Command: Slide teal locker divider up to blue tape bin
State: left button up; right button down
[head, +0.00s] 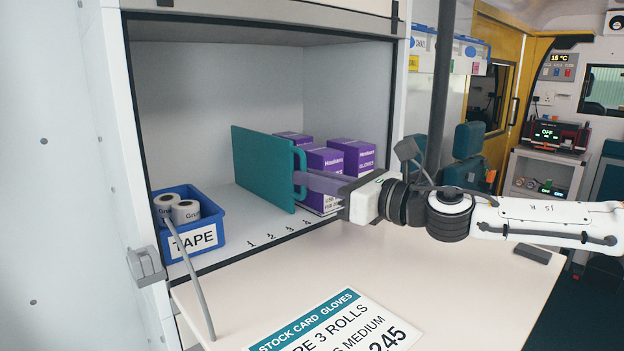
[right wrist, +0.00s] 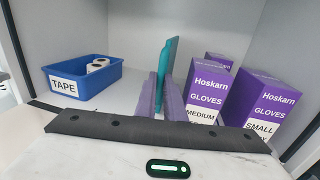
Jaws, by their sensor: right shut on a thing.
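The teal divider (head: 262,165) stands upright in the open locker, with a handle (head: 299,170) on its front edge. In the right wrist view the divider (right wrist: 170,58) shows nearly edge-on between my fingers. My right gripper (head: 303,181) is shut on the divider's handle; its fingers also show in the wrist view (right wrist: 161,98). The blue tape bin (head: 206,217) sits at the locker's left side with white rolls in it, and it shows in the wrist view too (right wrist: 75,87). A clear gap lies between bin and divider. My left gripper is not in view.
Purple glove boxes (head: 325,160) stand close to the divider's right. The locker floor (head: 232,222) between bin and divider is bare, with numbers along its front. A grey cable or rod (head: 188,275) runs in front of the bin. A stock card (head: 340,325) lies on the counter.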

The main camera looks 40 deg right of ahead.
jog(key=shift+a+f+b, duration=0.1)
jog(key=shift+f+b, duration=0.05)
jog(key=shift+b, duration=0.2)
jog(key=a+b, duration=0.4)
jog(key=a, duration=0.1)
jog(key=shift+s+a+f+b, duration=0.15)
jog(key=shift+s+f+b, duration=0.05)
jog(key=shift+b, duration=0.2)
jog(key=a+b, duration=0.1)
jog(key=a, duration=0.3)
jog(key=a+b, duration=0.1)
jog(key=a, duration=0.1)
jog(key=shift+s+a+r+b, duration=0.1)
jog(key=shift+s+r+b, duration=0.15)
jog(key=shift+b, duration=0.1)
jog(key=shift+a, duration=0.3)
jog(key=shift+s+r, duration=0.1)
jog(key=shift+r, duration=0.05)
jog(key=c, duration=1.8)
grip_release()
jog(key=shift+a, duration=0.15)
jog(key=shift+c, duration=0.2)
